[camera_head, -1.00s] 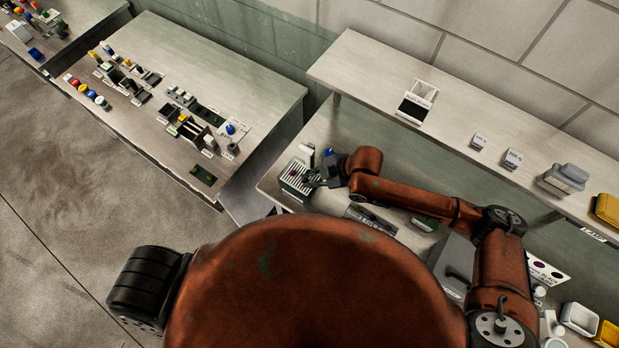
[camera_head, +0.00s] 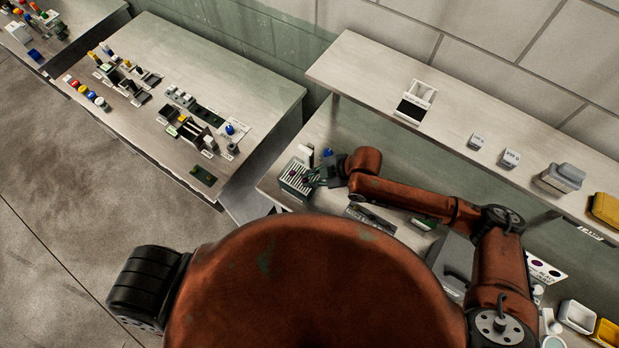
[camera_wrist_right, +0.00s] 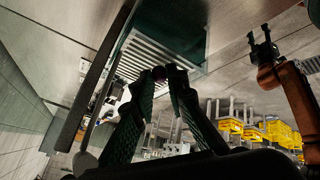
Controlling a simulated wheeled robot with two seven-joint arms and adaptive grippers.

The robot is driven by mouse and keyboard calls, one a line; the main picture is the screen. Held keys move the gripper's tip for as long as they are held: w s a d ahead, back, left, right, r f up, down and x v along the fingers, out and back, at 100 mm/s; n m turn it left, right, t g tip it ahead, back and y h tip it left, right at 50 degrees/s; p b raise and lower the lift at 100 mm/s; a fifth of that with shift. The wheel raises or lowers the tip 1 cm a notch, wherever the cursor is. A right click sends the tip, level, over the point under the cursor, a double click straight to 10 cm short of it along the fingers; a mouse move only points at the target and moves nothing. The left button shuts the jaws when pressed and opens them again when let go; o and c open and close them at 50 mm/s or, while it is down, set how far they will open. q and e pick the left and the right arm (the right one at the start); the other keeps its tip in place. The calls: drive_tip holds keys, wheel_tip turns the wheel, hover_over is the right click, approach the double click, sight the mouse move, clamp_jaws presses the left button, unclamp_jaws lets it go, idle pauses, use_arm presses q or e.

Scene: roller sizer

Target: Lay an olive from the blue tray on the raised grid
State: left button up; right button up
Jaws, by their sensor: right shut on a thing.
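The raised grid (camera_head: 292,185), a pale slatted rack with a dark green front, stands near the left end of the work table. Its slats also show in the right wrist view (camera_wrist_right: 150,55). My right gripper (camera_head: 314,178) is at the rack's right side. In the right wrist view its fingertips (camera_wrist_right: 166,73) are shut on a small dark purple olive (camera_wrist_right: 158,73), seen against the slats. I cannot tell whether the olive touches them. My left gripper (camera_wrist_right: 259,40) shows far off in the right wrist view, its fingers apart.
A small blue item (camera_head: 328,152) and a white upright block (camera_head: 305,154) stand behind the rack. A dark flat panel (camera_head: 370,218) lies in front of my right arm. A raised shelf (camera_head: 450,117) runs behind the table. A separate table (camera_head: 225,75) stands left across a gap.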

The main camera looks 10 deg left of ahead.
idle(0.3)
drive_tip(key=o, duration=0.8)
drive_tip(key=o, duration=0.4)
drive_tip(key=shift+c, duration=0.2)
drive_tip(key=shift+r, duration=0.1)
drive_tip(key=shift+r+p, duration=1.8)
drive_tip(key=shift+r, duration=0.15)
wheel_tip(320, 180, up, 3)
drive_tip(key=p, duration=0.2)
drive_tip(key=shift+w+a+r+p, duration=0.1)
drive_tip(key=shift+r+p, duration=0.1)
drive_tip(key=shift+p, duration=0.2)
drive_tip(key=shift+f, duration=0.15)
